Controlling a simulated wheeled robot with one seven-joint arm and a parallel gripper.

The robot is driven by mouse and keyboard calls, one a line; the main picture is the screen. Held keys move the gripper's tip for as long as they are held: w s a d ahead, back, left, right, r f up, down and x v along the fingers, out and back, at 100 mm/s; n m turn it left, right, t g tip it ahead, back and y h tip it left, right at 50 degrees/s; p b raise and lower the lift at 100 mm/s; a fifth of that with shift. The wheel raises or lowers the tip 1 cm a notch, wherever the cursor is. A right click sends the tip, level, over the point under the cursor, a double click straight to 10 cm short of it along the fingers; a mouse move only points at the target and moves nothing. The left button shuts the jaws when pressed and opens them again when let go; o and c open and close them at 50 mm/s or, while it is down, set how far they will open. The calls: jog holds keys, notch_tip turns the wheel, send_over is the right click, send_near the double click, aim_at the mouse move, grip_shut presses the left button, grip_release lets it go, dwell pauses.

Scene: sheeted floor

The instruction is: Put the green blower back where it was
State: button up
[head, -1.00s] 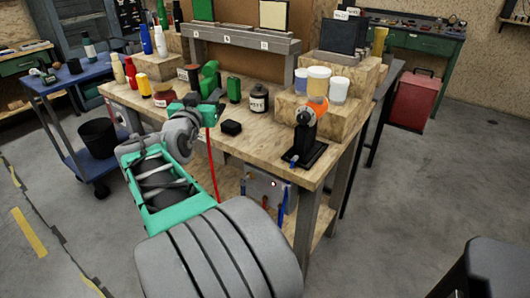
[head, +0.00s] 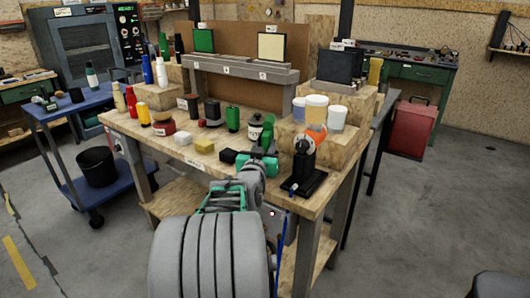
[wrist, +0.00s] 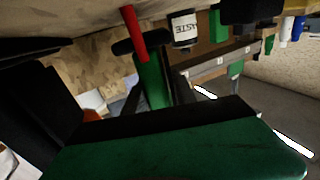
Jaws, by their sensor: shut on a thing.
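The green blower (head: 268,142) is held upright above the front of the wooden workbench (head: 225,172), just left of the black stand. My gripper (head: 258,161) is shut on its lower part; the fingers are largely hidden behind my wrist in the head view. In the wrist view, a green piece with a red part beside it (wrist: 150,82) shows in the middle. A large dark green surface fills the bottom there; I cannot tell whether it is blower or gripper.
A black stand with an orange-topped tool (head: 304,158) is close on the right. Behind are a labelled bottle (head: 255,128) and several jars on a wooden riser (head: 345,141).

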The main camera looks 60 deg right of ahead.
jog(key=shift+f, duration=0.8)
jog(key=shift+f, duration=0.2)
jog(key=o, duration=0.8)
jog(key=shift+a, duration=0.1)
